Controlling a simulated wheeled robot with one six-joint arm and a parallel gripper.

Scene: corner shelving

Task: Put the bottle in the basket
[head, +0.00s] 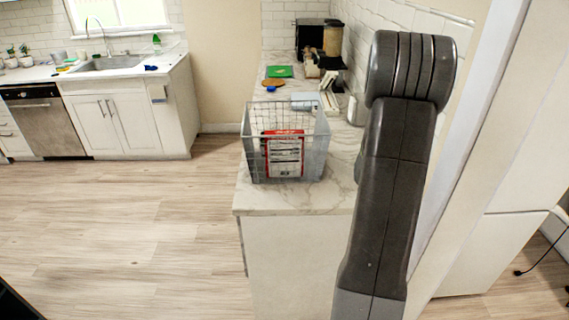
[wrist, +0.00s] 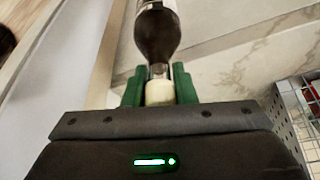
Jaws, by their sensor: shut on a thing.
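The bottle (wrist: 157,35) is dark with a pale cap end and shows in the wrist view. My gripper (wrist: 158,90) has its green fingers shut on the bottle's neck and cap end. The wire basket (head: 313,155) stands on the near end of the marble counter in the head view, with a red and white package (head: 285,155) in it. The basket's corner also shows at the right edge of the wrist view (wrist: 285,115). In the head view my gripper and the bottle are hidden or out of the picture.
The marble counter (head: 340,195) runs back along the tiled wall. A green board (head: 279,71), a blue item (head: 271,89) and a coffee maker (head: 311,37) are behind the basket. A sink cabinet (head: 110,120) stands at the left. The floor between is clear.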

